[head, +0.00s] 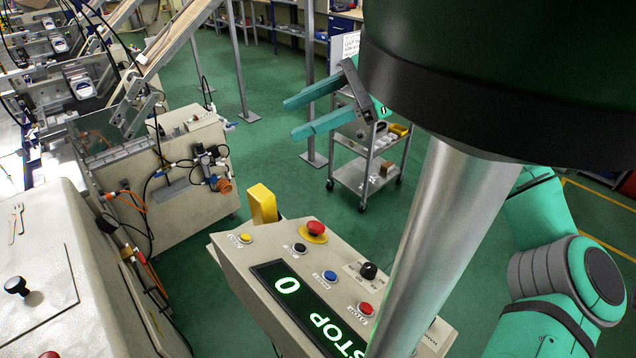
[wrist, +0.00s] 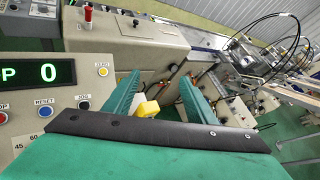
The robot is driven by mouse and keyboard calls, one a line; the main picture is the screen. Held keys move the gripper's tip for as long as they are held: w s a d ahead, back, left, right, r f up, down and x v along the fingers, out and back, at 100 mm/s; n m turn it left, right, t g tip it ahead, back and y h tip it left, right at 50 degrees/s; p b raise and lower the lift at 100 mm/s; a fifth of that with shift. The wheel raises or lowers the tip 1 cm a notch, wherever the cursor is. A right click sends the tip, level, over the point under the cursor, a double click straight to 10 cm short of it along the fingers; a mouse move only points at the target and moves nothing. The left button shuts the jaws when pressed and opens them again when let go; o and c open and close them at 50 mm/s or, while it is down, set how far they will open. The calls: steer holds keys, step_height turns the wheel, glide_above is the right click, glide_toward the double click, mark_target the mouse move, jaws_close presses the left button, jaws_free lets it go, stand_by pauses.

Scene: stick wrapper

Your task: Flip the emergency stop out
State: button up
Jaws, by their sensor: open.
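The emergency stop (head: 316,228) is a red mushroom button on a round yellow base, at the far edge of the beige control panel (head: 235,262) in the head view. I cannot make out whether it is pressed in or out. My gripper (head: 290,117) has teal fingers, spread apart and empty, which appear above and beyond the panel, apart from the button. In the wrist view the open fingers (wrist: 160,90) frame a yellow block (wrist: 147,108). The emergency stop does not show there; the gripper body covers part of the panel.
The panel also carries a yellow button (head: 245,238), a black button (head: 299,248), a blue button (head: 330,276), a red stop button (head: 366,308) and a black knob (head: 368,270). Its display (head: 305,305) reads STOP 0. A metal cart (head: 352,178) stands beyond; green floor lies between.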

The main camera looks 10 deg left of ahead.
step_height(320, 180, down, 8)
steer(key=d+h, duration=0.2)
steer(key=h, duration=0.4)
steer(key=n+h, duration=0.1)
steer(key=h, duration=0.3)
glide_toward(318, 224)
steer(key=shift+t, duration=0.3)
steer(key=x, duration=0.8)
steer(key=shift+s, duration=0.3)
